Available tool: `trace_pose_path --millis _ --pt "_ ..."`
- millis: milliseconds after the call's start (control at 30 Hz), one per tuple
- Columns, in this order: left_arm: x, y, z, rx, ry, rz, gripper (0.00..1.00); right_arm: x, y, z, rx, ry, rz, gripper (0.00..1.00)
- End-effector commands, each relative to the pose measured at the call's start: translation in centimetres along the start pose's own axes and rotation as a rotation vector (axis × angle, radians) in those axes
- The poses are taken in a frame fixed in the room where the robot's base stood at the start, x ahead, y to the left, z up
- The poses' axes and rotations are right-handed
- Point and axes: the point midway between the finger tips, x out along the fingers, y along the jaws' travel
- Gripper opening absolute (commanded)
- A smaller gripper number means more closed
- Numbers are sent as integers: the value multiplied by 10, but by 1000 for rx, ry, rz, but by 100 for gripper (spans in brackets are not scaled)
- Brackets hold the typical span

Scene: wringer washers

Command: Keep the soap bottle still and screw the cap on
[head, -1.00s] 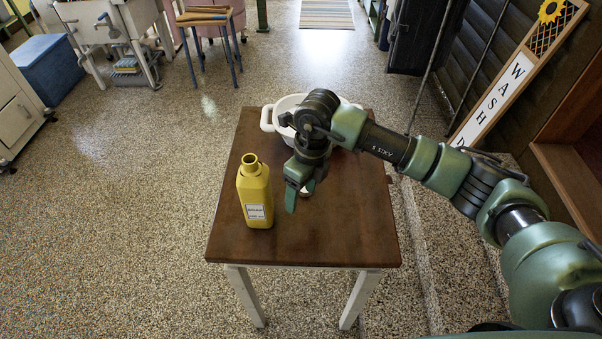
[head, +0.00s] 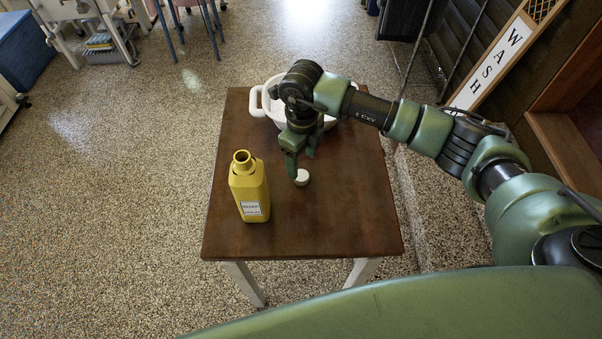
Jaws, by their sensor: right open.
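The yellow soap bottle (head: 248,190) stands upright on the left part of the brown table (head: 350,215), its neck open and uncapped. A small white cap (head: 302,177) lies on the table to the right of the bottle, apart from it. My right gripper (head: 301,165) points down just above and behind the cap. Its two green fingers are apart, with nothing between them. My left gripper is not in view.
A white basin with a handle (head: 256,101) sits at the table's back, partly hidden behind my right gripper. The table's front and right side are clear. A "WASH" sign (head: 495,65) leans at the right.

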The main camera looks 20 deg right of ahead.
Motion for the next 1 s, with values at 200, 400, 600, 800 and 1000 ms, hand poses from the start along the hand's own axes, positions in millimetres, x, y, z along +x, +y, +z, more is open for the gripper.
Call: trace_pose_path --millis 200,400,600,800,1000 --pt "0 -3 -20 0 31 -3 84 0 0 0 0 -1 -1 62" --pt "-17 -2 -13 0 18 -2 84 15 4 -1 0 4 3 62" --pt "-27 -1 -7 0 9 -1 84 45 5 1 0 0 2 62" --pt "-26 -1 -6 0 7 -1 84 53 4 1 0 -2 -1 62" --pt "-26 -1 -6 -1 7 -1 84 52 4 1 0 -2 -1 62"
